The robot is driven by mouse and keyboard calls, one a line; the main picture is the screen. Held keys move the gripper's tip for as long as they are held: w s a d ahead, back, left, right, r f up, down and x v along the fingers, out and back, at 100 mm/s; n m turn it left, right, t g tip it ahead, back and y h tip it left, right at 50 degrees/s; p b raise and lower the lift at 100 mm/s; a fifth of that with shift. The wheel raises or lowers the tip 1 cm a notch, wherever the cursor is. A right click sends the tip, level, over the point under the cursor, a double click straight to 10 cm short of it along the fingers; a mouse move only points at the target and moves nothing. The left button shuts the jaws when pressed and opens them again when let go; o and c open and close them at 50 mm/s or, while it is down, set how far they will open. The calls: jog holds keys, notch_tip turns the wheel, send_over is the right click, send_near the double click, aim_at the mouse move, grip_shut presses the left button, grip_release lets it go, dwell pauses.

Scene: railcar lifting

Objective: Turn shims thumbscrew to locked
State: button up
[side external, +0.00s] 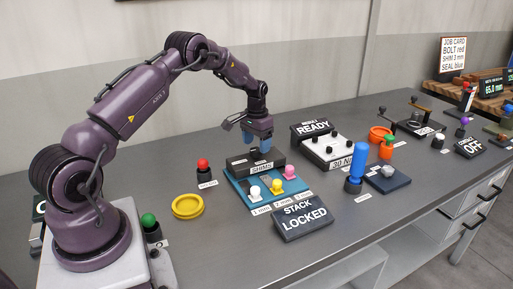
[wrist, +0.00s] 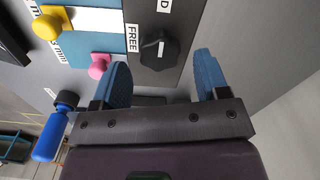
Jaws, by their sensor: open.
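The shims thumbscrew (wrist: 158,50) is a black knob on a dark grey panel, with the label FREE beside it and another label, cut off and ending in D, above. A small pale mark shows on the knob; which label it points to I cannot tell. My gripper (wrist: 163,78) is open, its blue fingers spread to either side of the knob in the wrist view and apart from it in the picture. In the side view my gripper (side external: 256,142) is over the back of the shims station (side external: 237,185) and hides the knob. The display (side external: 303,219) reads STACK LOCKED.
White, yellow and pink shim knobs (side external: 276,185) stand at the station's front. A red-topped post (side external: 204,170) and yellow ring (side external: 188,206) are to the left. The READY box (side external: 332,150) and a blue-handled tool (side external: 356,168) stand close to the right.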

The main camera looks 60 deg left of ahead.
aim_at(257, 149)
notch_tip(257, 149, up, 11)
jog(key=shift+f, duration=0.1)
dwell(0.5)
jog(key=s+d+r+m+t, duration=0.1)
jog(key=s+d+r+t, duration=0.1)
jog(key=s+d+r, duration=0.3)
jog(key=s+d+r+m+t, duration=0.1)
jog(key=s+d+r, duration=0.4)
jog(key=s+d, duration=0.7)
jog(key=s+d+r+m+t, duration=0.1)
jog(key=s+d+r+t, duration=0.1)
jog(key=s+d+r, duration=0.3)
jog(key=shift+s+d+r+t, duration=0.35)
jog(key=shift+s+d, duration=1.45)
jog(key=shift+d, duration=1.45)
